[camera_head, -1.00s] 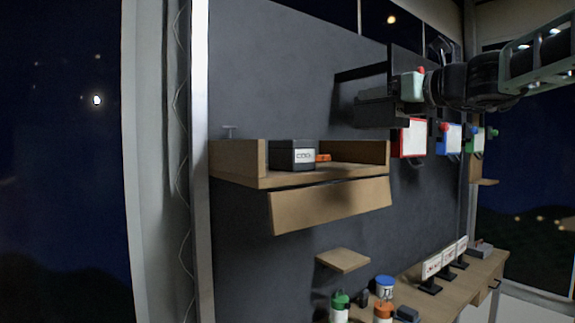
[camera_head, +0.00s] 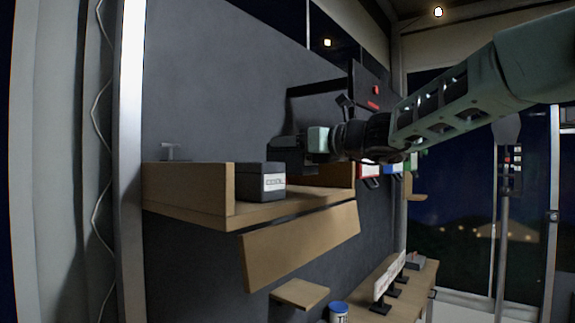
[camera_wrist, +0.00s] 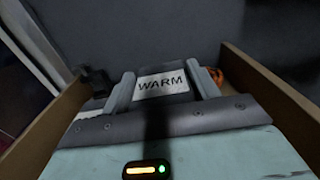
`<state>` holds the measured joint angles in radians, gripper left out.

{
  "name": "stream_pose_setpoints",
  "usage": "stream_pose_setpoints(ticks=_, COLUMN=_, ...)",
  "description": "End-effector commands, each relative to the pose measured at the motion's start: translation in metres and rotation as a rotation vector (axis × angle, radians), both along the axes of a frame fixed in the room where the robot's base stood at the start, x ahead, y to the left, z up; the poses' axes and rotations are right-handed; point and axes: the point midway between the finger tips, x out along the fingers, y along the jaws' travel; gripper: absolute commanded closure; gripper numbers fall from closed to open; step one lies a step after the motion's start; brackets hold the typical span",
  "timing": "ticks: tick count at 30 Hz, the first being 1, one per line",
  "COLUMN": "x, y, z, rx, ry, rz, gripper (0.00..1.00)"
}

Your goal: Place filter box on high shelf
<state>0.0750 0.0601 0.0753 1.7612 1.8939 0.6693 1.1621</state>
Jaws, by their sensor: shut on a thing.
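My gripper (camera_head: 288,153) is shut on a dark filter box, whose white label reads WARM (camera_wrist: 162,83) in the wrist view. The grey fingers press on the box's left and right sides. In the head view the gripper is over the right part of the high wooden shelf (camera_head: 215,214), close to its floor. I cannot tell whether the held box touches the shelf. Another dark box (camera_head: 260,183) with a white label, apparently COOL, stands on the shelf to the left of my gripper. A dark shape (camera_wrist: 97,80) left of the held box in the wrist view is probably that box.
The shelf has raised wooden ends, left (camera_head: 195,188) and right (camera_head: 340,174). An orange item (camera_wrist: 217,76) lies to the right behind the held box. A tilted panel (camera_head: 300,245) hangs below the shelf front. A small lower shelf (camera_head: 300,293) and a workbench are beneath.

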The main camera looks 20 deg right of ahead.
Motion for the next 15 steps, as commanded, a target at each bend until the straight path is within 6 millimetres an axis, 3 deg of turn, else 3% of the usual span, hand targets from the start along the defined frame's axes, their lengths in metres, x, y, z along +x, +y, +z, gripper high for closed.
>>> stream_pose_setpoints(ticks=9, x=0.0, y=0.0, z=-0.036, rx=0.001, ry=0.0, rz=-0.001, gripper=0.69)
stream_pose_setpoints(ticks=15, x=0.0, y=0.0, z=-0.04, rx=0.0, ry=-0.003, rz=-0.001, gripper=0.69)
